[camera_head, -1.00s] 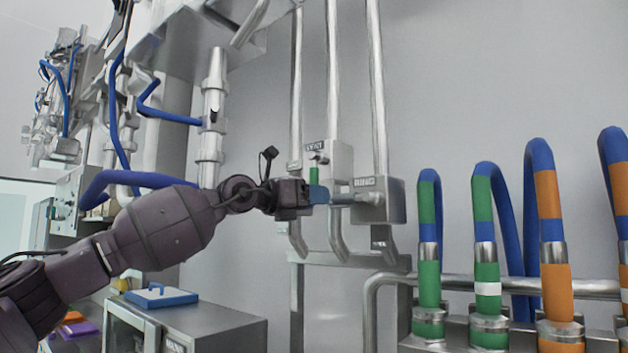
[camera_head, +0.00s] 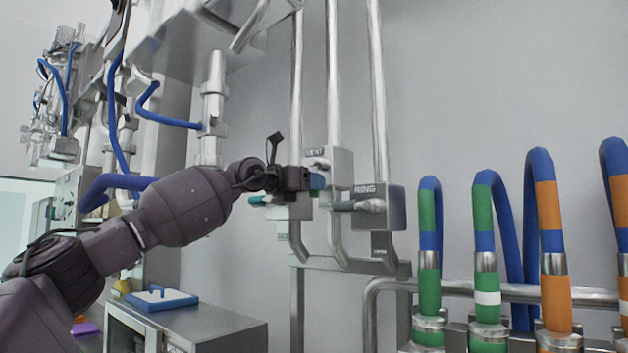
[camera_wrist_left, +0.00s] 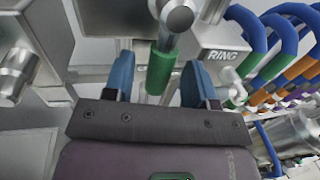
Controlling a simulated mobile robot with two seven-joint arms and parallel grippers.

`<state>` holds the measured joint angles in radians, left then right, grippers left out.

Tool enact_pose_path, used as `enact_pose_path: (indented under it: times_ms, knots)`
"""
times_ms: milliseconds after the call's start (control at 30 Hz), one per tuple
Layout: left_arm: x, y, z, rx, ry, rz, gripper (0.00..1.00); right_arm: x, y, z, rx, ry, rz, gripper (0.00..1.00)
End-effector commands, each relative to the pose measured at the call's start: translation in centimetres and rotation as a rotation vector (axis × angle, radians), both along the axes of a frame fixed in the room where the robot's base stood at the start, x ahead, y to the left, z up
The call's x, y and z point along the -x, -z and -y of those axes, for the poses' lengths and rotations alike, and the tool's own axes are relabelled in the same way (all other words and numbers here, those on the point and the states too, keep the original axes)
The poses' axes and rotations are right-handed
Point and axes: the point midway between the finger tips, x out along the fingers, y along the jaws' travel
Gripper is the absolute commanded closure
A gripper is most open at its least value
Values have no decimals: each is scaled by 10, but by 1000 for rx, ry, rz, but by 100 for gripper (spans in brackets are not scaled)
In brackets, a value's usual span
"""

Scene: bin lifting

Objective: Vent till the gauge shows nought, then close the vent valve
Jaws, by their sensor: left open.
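The valve box labelled VENT (camera_head: 342,172) is on the middle vertical pipe, with its silver hub (camera_head: 318,163) showing. My left gripper (camera_head: 317,182) is just below that hub, jaws open. In the left wrist view, a green handle (camera_wrist_left: 160,72) hangs from a round silver hub and stands between the two blue fingertips of the gripper (camera_wrist_left: 158,82), with gaps on both sides. I cannot make out a gauge. My right gripper is not in view.
A box labelled RING (camera_head: 395,207) with a silver handle is close to the right. Another green handle (camera_head: 265,200) sticks out left of a lower box. Coloured hoses (camera_head: 487,250) stand at right.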

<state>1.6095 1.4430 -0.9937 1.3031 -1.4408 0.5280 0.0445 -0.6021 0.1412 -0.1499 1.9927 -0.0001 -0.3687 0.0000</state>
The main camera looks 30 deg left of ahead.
Motion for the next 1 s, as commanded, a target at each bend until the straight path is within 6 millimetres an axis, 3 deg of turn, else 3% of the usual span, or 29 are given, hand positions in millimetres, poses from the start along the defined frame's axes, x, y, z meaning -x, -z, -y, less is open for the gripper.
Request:
enact_pose_path:
  times_ms: [200, 533, 867, 1000]
  knots:
    - [-15, -1, 4, 0, 0, 0, 49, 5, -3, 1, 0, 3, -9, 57]
    - [-17, 1, 5, 0, 0, 0, 50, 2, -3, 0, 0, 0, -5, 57]
    - [-17, 1, 5, 0, 0, 0, 100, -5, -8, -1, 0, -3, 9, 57]
    - [-17, 1, 5, 0, 0, 0, 100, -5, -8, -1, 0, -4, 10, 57]
